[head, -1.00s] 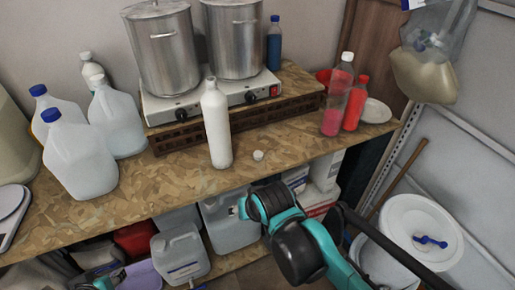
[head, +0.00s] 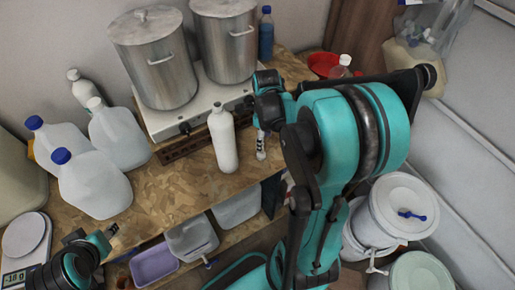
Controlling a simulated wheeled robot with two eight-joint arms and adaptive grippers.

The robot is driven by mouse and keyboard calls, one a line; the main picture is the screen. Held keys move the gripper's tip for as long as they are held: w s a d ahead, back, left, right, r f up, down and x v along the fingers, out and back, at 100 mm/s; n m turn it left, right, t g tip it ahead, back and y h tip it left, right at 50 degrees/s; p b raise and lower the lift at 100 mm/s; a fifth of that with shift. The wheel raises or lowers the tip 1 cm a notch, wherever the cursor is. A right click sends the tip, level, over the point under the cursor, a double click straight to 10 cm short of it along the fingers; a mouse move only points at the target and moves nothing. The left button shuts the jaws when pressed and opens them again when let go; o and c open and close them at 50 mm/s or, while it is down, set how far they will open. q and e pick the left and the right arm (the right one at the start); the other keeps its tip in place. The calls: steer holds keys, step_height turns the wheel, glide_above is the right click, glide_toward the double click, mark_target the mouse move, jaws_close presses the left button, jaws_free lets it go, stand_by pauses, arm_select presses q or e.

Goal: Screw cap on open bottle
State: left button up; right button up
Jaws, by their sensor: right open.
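A white bottle (head: 223,145) stands upright on the wooden bench in front of the hot plates. Its neck is narrow; I cannot make out whether its mouth is open. My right gripper (head: 261,152) is open just right of the bottle, pointing down close to the bench. The small white cap that lay on the bench there is hidden or cannot be told apart from the fingertips. My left gripper (head: 114,229) is at the lower left by the bench's front edge, apart from the bottle; its opening is too small to judge.
Two steel pots (head: 155,60) stand on the hot plates behind the bottle. Several jugs (head: 92,182) stand to its left. A scale (head: 24,236) is at far left. The red plate (head: 323,65) and a clear-topped bottle (head: 342,68) are partly behind my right arm. Bare bench (head: 170,185) lies front left.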

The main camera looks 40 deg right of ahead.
mark_target(261, 155)
steer(key=shift+s+r, duration=0.1)
steer(key=shift+s, duration=0.3)
steer(key=shift+w+f, duration=0.15)
steer(key=shift+f, duration=0.05)
steer(key=shift+w+a+f+b, duration=0.1)
steer(key=shift+f+b, duration=0.05)
steer(key=shift+f, duration=0.35)
steer(key=shift+w+f+b, duration=0.1)
steer(key=shift+f+b, duration=0.05)
steer(key=shift+f, duration=0.3)
steer(key=shift+s+f, duration=0.1)
steer(key=shift+f, duration=0.15)
arm_select(q)
steer(key=shift+s+f, duration=0.25)
steer(key=shift+f, duration=0.05)
arm_select(e)
steer(key=f, duration=0.1)
steer(key=f+b, duration=0.1)
steer(key=f, duration=0.1)
steer(key=a+f, duration=0.1)
steer(key=shift+w+f, duration=0.15)
steer(key=shift+w, duration=0.25)
steer(key=shift+d+f+b, duration=0.1)
steer(key=shift+f+b, duration=0.2)
steer(key=shift+f, duration=0.15)
arm_select(q)
steer(key=shift+f, duration=0.75)
